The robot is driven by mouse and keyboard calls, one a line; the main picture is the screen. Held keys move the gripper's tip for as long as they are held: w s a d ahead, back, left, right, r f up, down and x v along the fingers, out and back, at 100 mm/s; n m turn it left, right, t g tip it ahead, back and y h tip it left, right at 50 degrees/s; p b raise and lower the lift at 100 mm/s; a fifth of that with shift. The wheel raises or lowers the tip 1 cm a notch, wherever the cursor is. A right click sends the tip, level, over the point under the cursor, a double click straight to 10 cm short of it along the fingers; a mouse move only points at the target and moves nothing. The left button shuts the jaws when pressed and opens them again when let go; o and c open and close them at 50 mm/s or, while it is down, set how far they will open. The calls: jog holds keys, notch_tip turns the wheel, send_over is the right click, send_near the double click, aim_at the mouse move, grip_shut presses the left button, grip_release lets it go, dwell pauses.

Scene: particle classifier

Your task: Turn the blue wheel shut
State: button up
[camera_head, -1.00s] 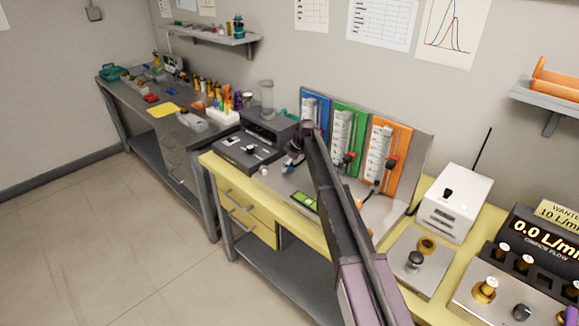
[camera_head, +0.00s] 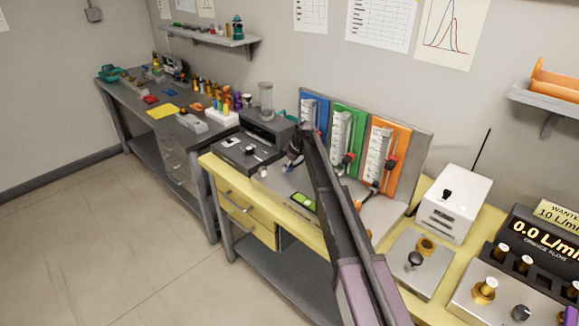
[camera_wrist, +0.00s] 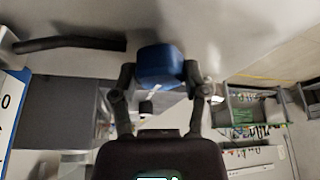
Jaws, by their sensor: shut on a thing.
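The blue wheel (camera_wrist: 160,66) is a small faceted blue knob, seen close up in the wrist view. My gripper (camera_wrist: 161,78) has a finger on each side of it and is shut on it. In the head view my gripper (camera_head: 289,166) is low in front of the blue flow panel (camera_head: 315,105), and only a sliver of blue shows at its fingertips. The wheel's turn angle cannot be read. My arm hides the lower part of the blue panel.
A green panel (camera_head: 346,135) and an orange panel (camera_head: 384,148) with red-and-black fittings stand to the right. A black device (camera_head: 268,128) is close on the left. A small green display (camera_head: 304,200) lies in front. A white box (camera_head: 453,205) stands farther right.

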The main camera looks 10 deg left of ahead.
jog(key=m, duration=0.2)
jog(key=m+t, duration=0.1)
jog(key=shift+s+a+m+h, duration=0.15)
jog(key=shift+m+h, duration=0.15)
jog(key=shift+m, duration=0.1)
jog(key=m+t+h, duration=0.1)
jog(key=m, duration=0.3)
jog(key=m+t+h, duration=0.1)
jog(key=m+h, duration=0.1)
jog(key=m, duration=0.3)
jog(key=shift+m+h, duration=0.7)
jog(key=shift+m, duration=0.8)
jog(key=o, duration=1.2)
jog(key=shift+c, duration=0.2)
